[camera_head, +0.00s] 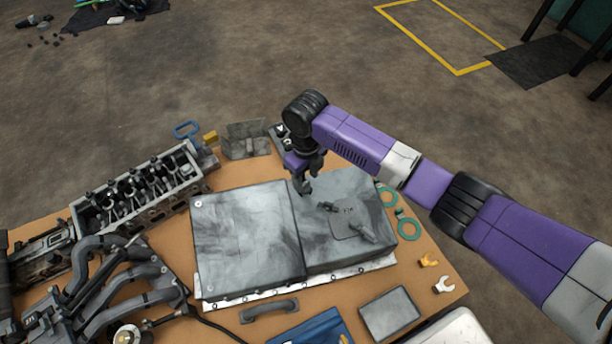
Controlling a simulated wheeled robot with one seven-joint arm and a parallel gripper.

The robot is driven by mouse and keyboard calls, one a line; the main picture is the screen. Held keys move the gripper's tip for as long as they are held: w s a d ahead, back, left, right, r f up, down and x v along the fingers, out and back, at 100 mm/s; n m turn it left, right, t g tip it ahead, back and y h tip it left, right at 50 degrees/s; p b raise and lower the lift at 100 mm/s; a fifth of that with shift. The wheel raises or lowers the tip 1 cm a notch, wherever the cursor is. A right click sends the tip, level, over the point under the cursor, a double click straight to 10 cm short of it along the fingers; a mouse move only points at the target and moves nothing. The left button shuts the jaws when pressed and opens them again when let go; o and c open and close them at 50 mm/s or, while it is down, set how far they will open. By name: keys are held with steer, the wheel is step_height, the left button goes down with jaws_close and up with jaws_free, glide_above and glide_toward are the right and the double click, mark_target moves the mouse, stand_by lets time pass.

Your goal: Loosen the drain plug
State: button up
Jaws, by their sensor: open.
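A large grey metal pan (245,240) lies on the workbench, with a lower and a raised part side by side. On its right part (345,185) is a squarish plate with faint lettering. A small dark fitting (328,207), which may be the drain plug, sits at that plate's upper left. A short grey lever-like piece (364,232) lies at its lower right. My gripper (305,186) points down over the far edge of the pan, left of and beyond the fitting. It is open and appears empty; whether its tips touch the pan cannot be told.
A cylinder head (140,190) and a manifold (115,275) crowd the left side. Green rings (408,229) lie to the right. A grey handle (268,310), a blue case (312,330) and a flat grey box (389,313) lie in front. My arm reaches in from the right.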

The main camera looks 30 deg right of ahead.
mark_target(306, 185)
steer(key=shift+o, duration=0.2)
steer(key=o, duration=0.5)
steer(key=shift+r, duration=0.1)
step_height(306, 185, up, 8)
steer(key=p, duration=0.3)
steer(key=shift+p, duration=0.4)
